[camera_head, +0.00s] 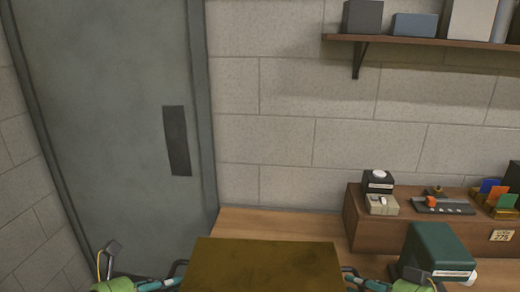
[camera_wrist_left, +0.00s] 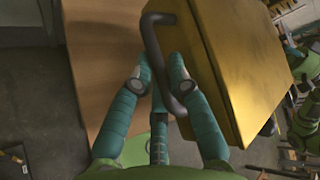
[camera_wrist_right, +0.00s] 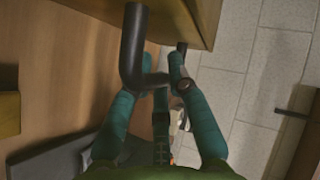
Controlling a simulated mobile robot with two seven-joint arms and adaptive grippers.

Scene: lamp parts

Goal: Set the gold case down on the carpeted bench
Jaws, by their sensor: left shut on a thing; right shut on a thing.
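The gold case (camera_head: 265,266) is at the bottom middle of the head view, its flat top facing up. It has a dark bar handle on each side. My left gripper (camera_head: 176,276) is shut on the left handle (camera_wrist_left: 160,52), seen close in the left wrist view. My right gripper (camera_head: 358,280) is shut on the right handle (camera_wrist_right: 132,45), seen in the right wrist view. The wooden bench top (camera_head: 285,222) shows behind the case. No carpet is distinguishable on it. The case's underside is hidden, so I cannot tell whether it touches the bench.
A brown raised block (camera_head: 370,232) with small parts and coloured cards stands at the right along the wall. A dark green box-like thing (camera_head: 437,245) is in front of it. A shelf (camera_head: 420,41) with boxes hangs above. A grey door (camera_head: 110,110) is at left.

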